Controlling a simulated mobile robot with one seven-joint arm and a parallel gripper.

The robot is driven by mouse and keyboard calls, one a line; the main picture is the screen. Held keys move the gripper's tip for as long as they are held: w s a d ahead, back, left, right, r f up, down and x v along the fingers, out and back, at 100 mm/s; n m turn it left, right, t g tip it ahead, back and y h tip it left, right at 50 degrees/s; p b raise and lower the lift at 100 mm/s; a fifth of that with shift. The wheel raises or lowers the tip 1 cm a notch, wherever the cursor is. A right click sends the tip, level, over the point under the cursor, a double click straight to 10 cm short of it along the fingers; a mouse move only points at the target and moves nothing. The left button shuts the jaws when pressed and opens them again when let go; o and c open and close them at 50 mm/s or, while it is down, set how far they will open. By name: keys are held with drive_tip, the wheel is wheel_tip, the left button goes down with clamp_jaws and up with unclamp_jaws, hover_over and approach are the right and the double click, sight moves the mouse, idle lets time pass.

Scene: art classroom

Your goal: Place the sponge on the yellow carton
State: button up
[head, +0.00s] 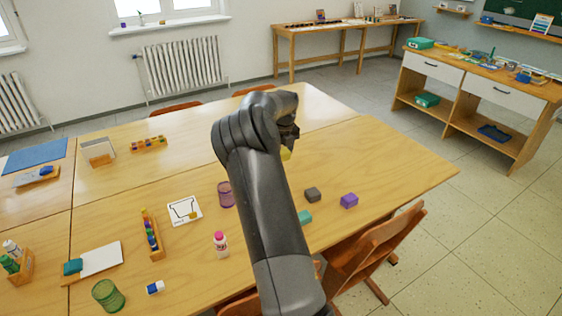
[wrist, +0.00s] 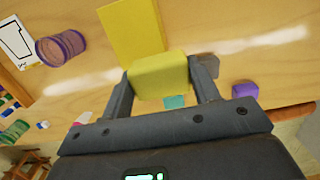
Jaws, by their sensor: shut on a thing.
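My gripper (wrist: 163,80) is shut on a yellow block, the sponge (wrist: 160,74), with one finger on each side of it in the wrist view. The yellow carton (wrist: 130,28) is a flat yellow shape on the table just beyond the sponge in that view. The sponge overlaps its near edge in the picture; I cannot tell whether they touch. In the head view my gripper (head: 288,136) is over the table, mostly hidden by my arm. A small yellow patch shows below it; I cannot tell whether it is sponge or carton.
A dark grey block (head: 313,194), a purple block (head: 349,200) and a teal block (head: 304,217) lie right of my arm. A purple mesh cup (head: 226,194) and a pink-capped bottle (head: 220,243) stand left. The table's far right is clear. A chair (head: 375,250) is at the near edge.

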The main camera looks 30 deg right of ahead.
drive_tip(key=shift+f, duration=2)
drive_tip(key=shift+f, duration=0.1)
drive_tip(key=o, duration=1)
